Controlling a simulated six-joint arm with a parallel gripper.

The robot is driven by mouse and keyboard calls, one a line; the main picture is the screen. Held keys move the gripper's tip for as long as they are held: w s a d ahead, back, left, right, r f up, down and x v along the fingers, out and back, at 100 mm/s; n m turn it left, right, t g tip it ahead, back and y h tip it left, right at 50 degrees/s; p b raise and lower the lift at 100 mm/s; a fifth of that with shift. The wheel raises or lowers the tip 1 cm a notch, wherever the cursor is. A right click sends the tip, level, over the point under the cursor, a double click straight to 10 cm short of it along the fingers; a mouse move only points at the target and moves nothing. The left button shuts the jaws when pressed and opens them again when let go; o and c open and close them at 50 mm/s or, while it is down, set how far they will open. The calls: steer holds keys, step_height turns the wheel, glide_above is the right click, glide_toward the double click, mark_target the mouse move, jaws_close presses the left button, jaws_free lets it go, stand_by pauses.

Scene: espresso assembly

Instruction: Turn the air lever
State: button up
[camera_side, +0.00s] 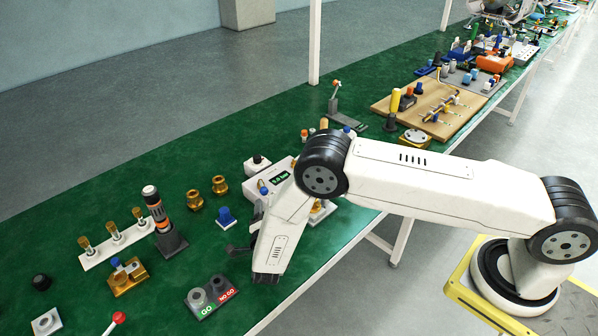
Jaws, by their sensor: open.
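My gripper (236,249) is a small dark shape at the left of my wrist, low over the green bench and behind the GO/NO GO block. My arm hides part of it; the jaws are open and I see nothing held. A white box with a lit pressure display (279,179) stands just beyond my forearm, partly covered by it. A small blue and orange fitting (263,188) shows at its front. I cannot tell for sure which part is the air lever. A lever with a red ball (118,317) shows at the bottom edge, apart from my gripper.
The GO/NO GO block (212,297) lies close to my gripper. A blue part (226,217), brass pieces (194,199) and a black-orange upright tool (156,208) stand to the left. A wooden board (432,105) with parts lies further back. The green bench's upper left is clear.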

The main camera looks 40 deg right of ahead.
mark_target(264, 190)
steer(key=shift+x, duration=3.85)
jaws_close()
